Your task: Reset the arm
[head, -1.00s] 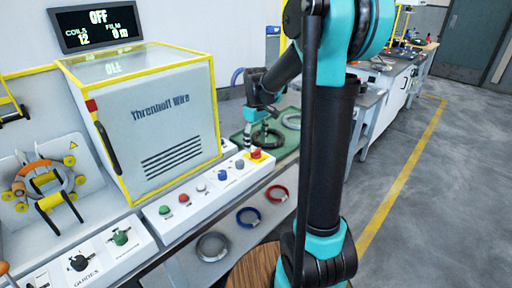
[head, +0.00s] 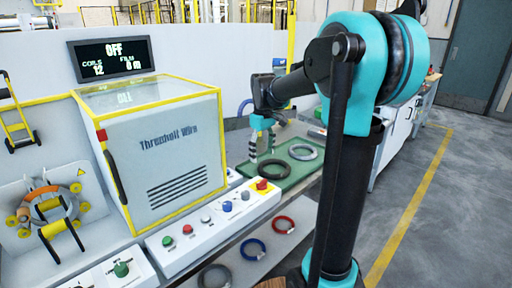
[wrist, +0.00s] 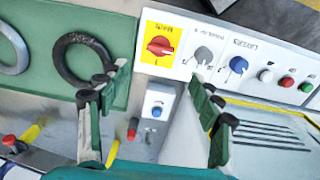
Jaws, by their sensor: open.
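My gripper (head: 262,145) hangs above the green mat (head: 285,178) beside the wire machine in the head view, fingers pointing down. In the wrist view my gripper (wrist: 158,120) has its two fingers wide apart with nothing between them. A grey coil (head: 303,151) and a dark coil (head: 273,169) lie on the green mat. The wrist view shows a dark coil (wrist: 84,60) on the mat behind the left finger, which partly covers it.
The control panel (head: 210,222) carries several knobs and a red switch (head: 262,185) on yellow. The Threnholt Wire cabinet (head: 165,150) stands left of the gripper. A display (head: 112,54) reads OFF. Blue (head: 253,249) and red (head: 284,225) coils lie on the lower shelf.

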